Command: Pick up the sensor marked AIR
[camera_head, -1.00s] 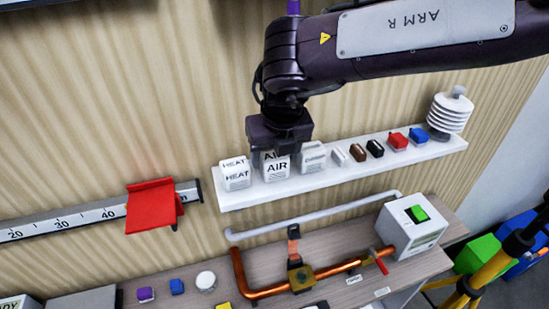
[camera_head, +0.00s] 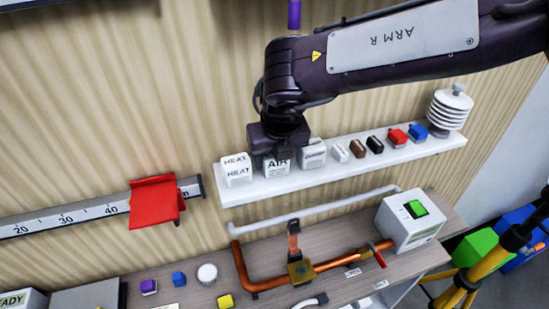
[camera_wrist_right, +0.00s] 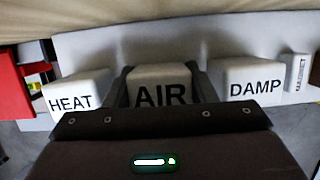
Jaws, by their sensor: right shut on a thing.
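The white AIR sensor (camera_head: 277,166) stands on the white wall shelf (camera_head: 345,171), between the HEAT sensor (camera_head: 237,171) on its left and another white sensor (camera_head: 313,154) on its right. The right wrist view reads that neighbour as DAMP (camera_wrist_right: 253,82). My right gripper (camera_head: 279,152) reaches down from above over the AIR sensor and hides its top. In the right wrist view its two dark fingers stand on both sides of the AIR sensor (camera_wrist_right: 163,87), shut on it. My left gripper is not in view.
Small brown, black, red and blue items and a white ribbed stack (camera_head: 450,108) stand further right on the shelf. A red bracket (camera_head: 155,202) sits on a ruler rail to the left. Below is a bench with a copper pipe (camera_head: 335,262) and a box with a green switch (camera_head: 411,223).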

